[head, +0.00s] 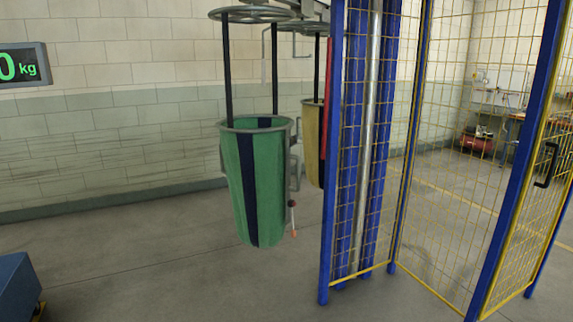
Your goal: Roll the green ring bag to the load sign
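The green ring bag (239,180) hangs upright by dark straps from a grey ring carrier (252,14) at the top of the view. It has a dark vertical stripe and a grey rim, and its bottom is clear of the floor. A small red-tipped item hangs at its lower right side. The load sign (22,66) is on the left, cut off by the picture edge, with green "0 kg" digits showing. My gripper is not in view.
A yellow bag (313,140) hangs behind, partly hidden by a blue post. A blue-framed yellow mesh cage (460,150) fills the right side. A blue object (18,285) stands at lower left. The floor (160,270) between is clear.

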